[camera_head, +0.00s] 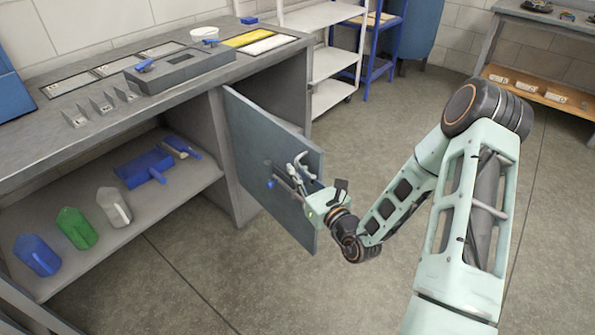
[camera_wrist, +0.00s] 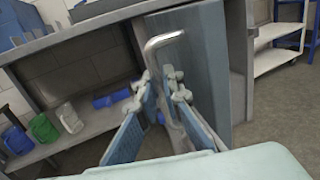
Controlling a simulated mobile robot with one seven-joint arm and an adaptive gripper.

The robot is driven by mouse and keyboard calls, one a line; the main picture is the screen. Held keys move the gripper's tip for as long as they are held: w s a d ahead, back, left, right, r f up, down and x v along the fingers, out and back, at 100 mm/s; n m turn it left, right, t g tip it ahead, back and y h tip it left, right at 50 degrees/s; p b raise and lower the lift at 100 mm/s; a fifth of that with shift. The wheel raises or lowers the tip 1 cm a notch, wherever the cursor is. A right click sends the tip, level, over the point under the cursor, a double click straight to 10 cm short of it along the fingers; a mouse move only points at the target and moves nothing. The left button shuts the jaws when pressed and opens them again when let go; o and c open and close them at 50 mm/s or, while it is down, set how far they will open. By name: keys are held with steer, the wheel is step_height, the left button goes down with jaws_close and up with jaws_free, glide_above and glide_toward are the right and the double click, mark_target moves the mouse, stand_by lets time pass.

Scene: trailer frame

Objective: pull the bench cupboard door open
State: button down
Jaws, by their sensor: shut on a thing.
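The bench cupboard door (camera_head: 262,150) is a grey-blue panel standing well out from the bench front. Its left edge is at the bench's upright divider and its free edge points out over the floor. In the wrist view the door (camera_wrist: 205,55) fills the upper middle, with a bent metal bar handle (camera_wrist: 163,40) on its face. My gripper (camera_head: 291,176) is at the door's outer face, near the free edge. In the wrist view its two fingers (camera_wrist: 166,88) are closed around the handle's lower part. The cupboard's inside is hidden behind the door.
The bench top (camera_head: 60,139) holds a grey block and several small brackets. The open shelf (camera_head: 130,190) left of the door holds blue, green and white scoops and a blue dustpan. A white shelf cart (camera_head: 330,63) stands behind. The floor (camera_head: 240,270) before the door is clear.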

steer(key=shift+w+a+r, duration=0.1)
steer(key=shift+a+r, duration=0.05)
steer(key=shift+r, duration=0.1)
steer(key=c, duration=2.3)
jaws_free()
steer(key=shift+c, duration=0.2)
steer(key=shift+f, duration=0.15)
steer(key=v, duration=1.2)
